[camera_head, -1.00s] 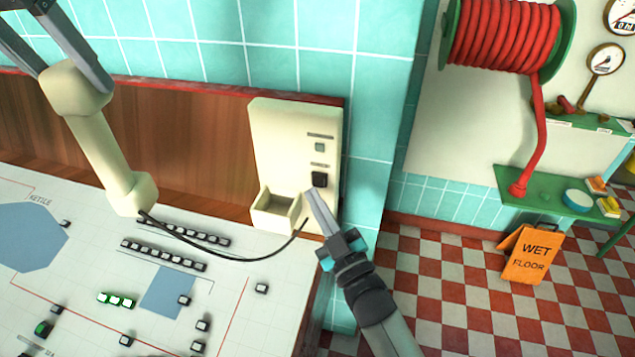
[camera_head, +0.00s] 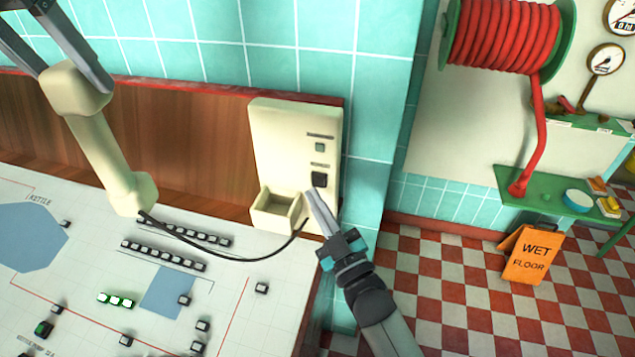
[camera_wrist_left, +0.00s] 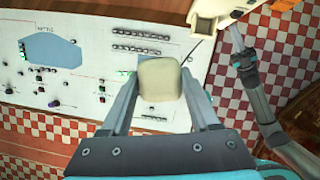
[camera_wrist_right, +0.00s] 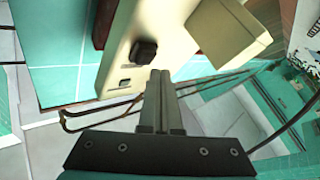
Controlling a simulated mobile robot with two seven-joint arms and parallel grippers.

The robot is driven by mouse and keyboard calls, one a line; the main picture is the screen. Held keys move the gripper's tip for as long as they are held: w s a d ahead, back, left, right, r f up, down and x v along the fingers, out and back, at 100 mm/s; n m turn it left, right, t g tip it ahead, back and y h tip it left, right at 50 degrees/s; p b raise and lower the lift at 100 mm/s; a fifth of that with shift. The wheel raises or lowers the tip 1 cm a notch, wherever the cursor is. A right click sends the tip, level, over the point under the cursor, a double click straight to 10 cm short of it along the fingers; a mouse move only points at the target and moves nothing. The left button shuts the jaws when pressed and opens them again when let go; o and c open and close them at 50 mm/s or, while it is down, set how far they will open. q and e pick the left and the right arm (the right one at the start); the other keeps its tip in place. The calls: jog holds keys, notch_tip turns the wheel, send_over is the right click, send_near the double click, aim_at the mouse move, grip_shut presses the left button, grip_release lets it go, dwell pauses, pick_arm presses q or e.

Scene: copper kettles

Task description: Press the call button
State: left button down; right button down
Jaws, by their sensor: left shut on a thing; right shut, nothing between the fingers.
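A cream wall unit (camera_head: 265,135) stands against the tiled wall. It carries a black square button (camera_head: 319,179) and, above it, a small grey-green button (camera_head: 320,147). The labels over both are too small to read. My right gripper (camera_head: 318,193) is shut and empty, its tips just below the black button in the head view. In the right wrist view the black button (camera_wrist_right: 144,50) shows just beyond and left of the fingertips (camera_wrist_right: 160,72); I cannot tell whether they touch. My left gripper (camera_wrist_left: 160,92) is shut on a cream handset (camera_head: 105,145), held above the panel.
A black cord (camera_head: 240,259) runs from the handset to the wall unit. An open cream box (camera_head: 272,222) juts from the unit's lower front. The white control panel (camera_head: 220,290) with several small buttons lies below. An orange wet-floor sign (camera_head: 531,256) stands at right.

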jog(key=shift+w, duration=0.1)
dwell(0.4)
pick_arm(q)
jog(key=shift+f, duration=0.1)
pick_arm(e)
jog(key=shift+w+d, duration=0.15)
jog(key=shift+w, duration=0.2)
pick_arm(q)
jog(key=shift+f, duration=0.1)
pick_arm(e)
jog(key=shift+w+d, duration=0.1)
jog(key=shift+w, duration=0.2)
dwell(0.4)
jog(key=shift+s, duration=0.15)
pick_arm(q)
jog(key=shift+r, duration=0.35)
pick_arm(e)
jog(key=shift+s+a, duration=0.25)
jog(key=shift+s, duration=0.35)
pick_arm(q)
jog(key=shift+r+p, duration=0.65)
jog(key=shift+p, duration=0.15)
jog(key=shift+r, duration=0.25)
pick_arm(e)
jog(key=s, duration=0.1)
jog(key=s+a, duration=0.1)
jog(key=s, duration=0.2)
jog(key=shift+s+a, duration=0.25)
jog(key=shift+s, duration=0.15)
